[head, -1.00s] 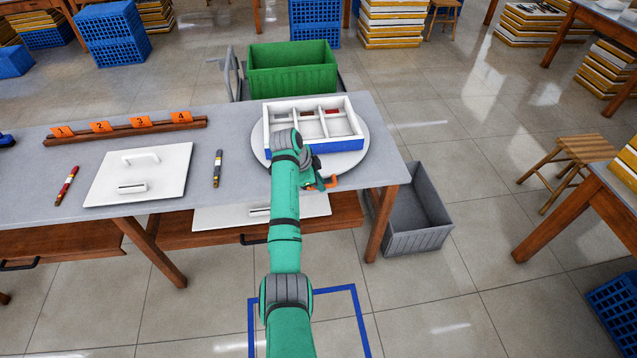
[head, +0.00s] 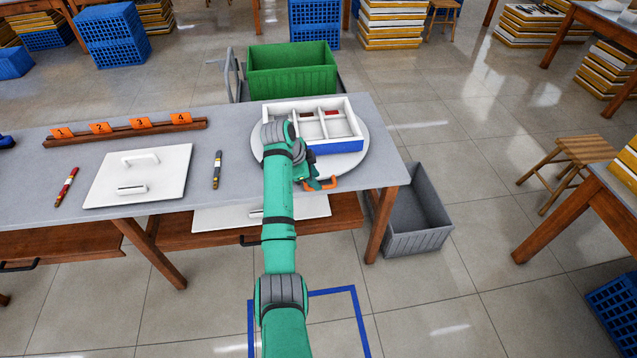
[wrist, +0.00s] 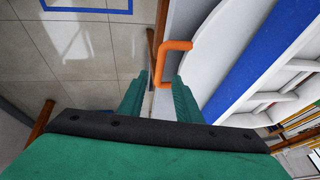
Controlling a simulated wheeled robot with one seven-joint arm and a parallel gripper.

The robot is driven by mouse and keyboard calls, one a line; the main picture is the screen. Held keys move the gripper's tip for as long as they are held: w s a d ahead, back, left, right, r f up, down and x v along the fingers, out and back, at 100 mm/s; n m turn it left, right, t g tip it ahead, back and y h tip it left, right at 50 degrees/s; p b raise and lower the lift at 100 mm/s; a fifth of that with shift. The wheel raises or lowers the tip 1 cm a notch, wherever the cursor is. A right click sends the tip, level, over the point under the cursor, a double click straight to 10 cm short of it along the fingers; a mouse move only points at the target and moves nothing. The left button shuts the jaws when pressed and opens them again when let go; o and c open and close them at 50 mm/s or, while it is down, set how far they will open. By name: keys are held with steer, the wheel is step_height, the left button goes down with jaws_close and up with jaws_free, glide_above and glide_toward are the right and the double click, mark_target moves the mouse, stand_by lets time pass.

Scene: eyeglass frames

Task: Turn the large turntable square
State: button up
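The large turntable (head: 357,163) is a pale round disc at the right end of the grey table. A white divided tray with a blue front (head: 338,147) sits on it, its sides roughly in line with the table edges. An orange handle (head: 322,185) sticks out at the turntable's near side; it also shows in the wrist view (wrist: 176,46). My gripper (wrist: 160,80) is open at the handle, with the handle's lower end between the fingertips and visible gaps beside it. In the head view my arm hides the tray's near left part and most of the gripper.
On the table (head: 235,130) lie a white lidded panel (head: 150,180), two markers and a rack with orange number tags (head: 140,123). A green crate (head: 290,68) stands behind, and a grey bin (head: 415,215) stands on the floor at right.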

steer(key=v, duration=0.6)
steer(key=shift+a+r, duration=0.2)
steer(key=shift+r, duration=0.05)
steer(key=shift+s, duration=0.1)
